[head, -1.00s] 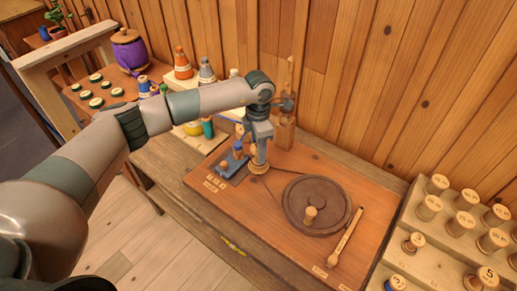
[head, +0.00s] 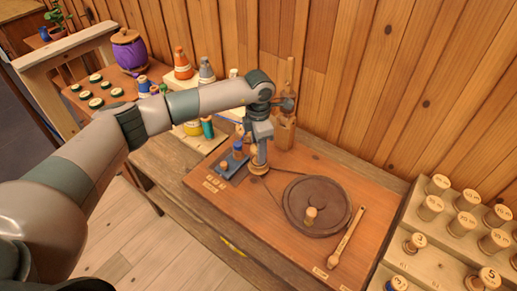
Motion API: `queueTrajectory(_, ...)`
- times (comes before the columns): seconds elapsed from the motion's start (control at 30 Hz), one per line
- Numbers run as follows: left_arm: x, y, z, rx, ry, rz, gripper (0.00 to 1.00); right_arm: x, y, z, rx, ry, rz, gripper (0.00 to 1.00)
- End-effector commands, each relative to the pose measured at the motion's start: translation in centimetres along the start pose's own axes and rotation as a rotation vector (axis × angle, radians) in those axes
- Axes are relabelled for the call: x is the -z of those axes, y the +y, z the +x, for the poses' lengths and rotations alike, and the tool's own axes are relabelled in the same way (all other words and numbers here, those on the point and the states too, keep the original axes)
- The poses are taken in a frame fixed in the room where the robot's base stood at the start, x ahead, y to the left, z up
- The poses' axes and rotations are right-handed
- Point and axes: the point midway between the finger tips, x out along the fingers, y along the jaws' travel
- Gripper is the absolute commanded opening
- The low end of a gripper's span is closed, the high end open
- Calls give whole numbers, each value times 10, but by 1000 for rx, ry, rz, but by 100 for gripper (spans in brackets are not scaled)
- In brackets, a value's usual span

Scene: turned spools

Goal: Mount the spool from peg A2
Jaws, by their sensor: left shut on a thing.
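My left gripper (head: 259,158) points straight down over the wooden bench (head: 290,250), just right of a small dark plate with pegs. It is shut on a wooden spool (head: 258,169), of which only the lower part shows under the fingers. I cannot tell whether the spool touches the bench or a spindle there. The dark plate (head: 226,176) carries a blue spool (head: 238,152) and a small wooden peg or spool. I cannot read peg labels such as A2. My right gripper is not in view.
A dark round wheel (head: 300,190) with a wooden knob (head: 310,215) lies right of the gripper. A wooden stick (head: 346,238) lies beside it. A stepped rack (head: 440,258) with several numbered spools stands at the right. Several cones and spools stand at the back left.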

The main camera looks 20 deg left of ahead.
Motion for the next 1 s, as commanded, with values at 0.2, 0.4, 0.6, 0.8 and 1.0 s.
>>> queueTrajectory(0.2, 0, 0, 1, -1, 0, 0, 20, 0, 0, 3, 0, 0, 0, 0)
queueTrajectory(0.4, 0, 0, 0, 0, 0, 0, 20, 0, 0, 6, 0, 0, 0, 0)
queueTrajectory(0.6, 0, 0, 0, 0, 0, 0, 20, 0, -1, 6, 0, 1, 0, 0)
queueTrajectory(0.8, 0, 0, 0, 0, 0, 0, 20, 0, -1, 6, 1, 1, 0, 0)
queueTrajectory(1.0, 0, 0, 3, 0, 0, 0, 20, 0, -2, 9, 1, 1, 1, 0)
